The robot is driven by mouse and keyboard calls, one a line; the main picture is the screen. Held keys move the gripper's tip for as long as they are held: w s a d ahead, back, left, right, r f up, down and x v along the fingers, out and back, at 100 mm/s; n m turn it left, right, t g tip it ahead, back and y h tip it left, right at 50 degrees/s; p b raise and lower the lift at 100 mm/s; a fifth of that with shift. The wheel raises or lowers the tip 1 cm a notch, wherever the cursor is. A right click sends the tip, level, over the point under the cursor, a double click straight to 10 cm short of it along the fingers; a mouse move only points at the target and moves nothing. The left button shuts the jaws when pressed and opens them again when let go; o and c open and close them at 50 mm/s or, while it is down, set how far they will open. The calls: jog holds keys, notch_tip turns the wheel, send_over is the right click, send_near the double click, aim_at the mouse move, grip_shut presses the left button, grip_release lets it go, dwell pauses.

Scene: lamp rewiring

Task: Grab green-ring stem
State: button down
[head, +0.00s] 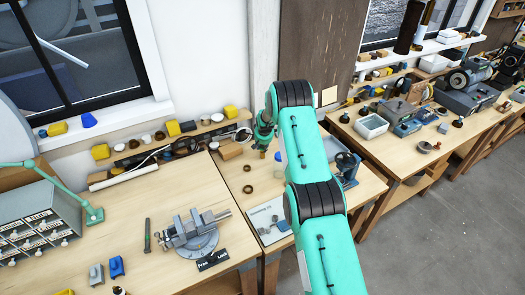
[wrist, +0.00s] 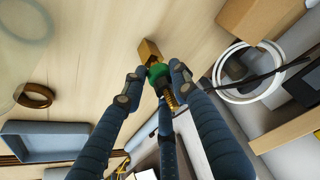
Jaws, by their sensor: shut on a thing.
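In the wrist view my gripper (wrist: 156,80) is shut on the green-ring stem (wrist: 158,71). The green ring sits between the fingertips, and a brass threaded part (wrist: 171,97) shows below it. A small tan wooden block (wrist: 150,51) shows just past the ring; I cannot tell whether it touches the stem. In the head view my gripper (head: 263,140) is at the back of the middle bench, pointing down. The stem is too small to make out there, and I cannot tell whether it is clear of the bench.
Brown rings (head: 248,189) lie on the bench in front of my gripper. A wooden block (head: 231,150) and a white cable coil (wrist: 236,72) are close by. A blue tray (wrist: 50,140) shows in the wrist view. A vise (head: 192,232) stands on the left bench.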

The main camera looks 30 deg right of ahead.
aim_at(263, 146)
jog(key=shift+r, duration=0.2)
jog(key=shift+w+r+b, duration=0.1)
jog(key=shift+r+b, duration=0.2)
jog(key=shift+r, duration=0.4)
jog(key=shift+b+v, duration=0.35)
jog(key=shift+v, duration=0.65)
jog(key=s+a+r+b, duration=0.1)
jog(key=s+a, duration=0.3)
jog(key=s, duration=1)
jog(key=shift+s+a+r+b, duration=0.25)
jog(key=shift+s+a+b, duration=0.1)
jog(key=shift+b, duration=0.4)
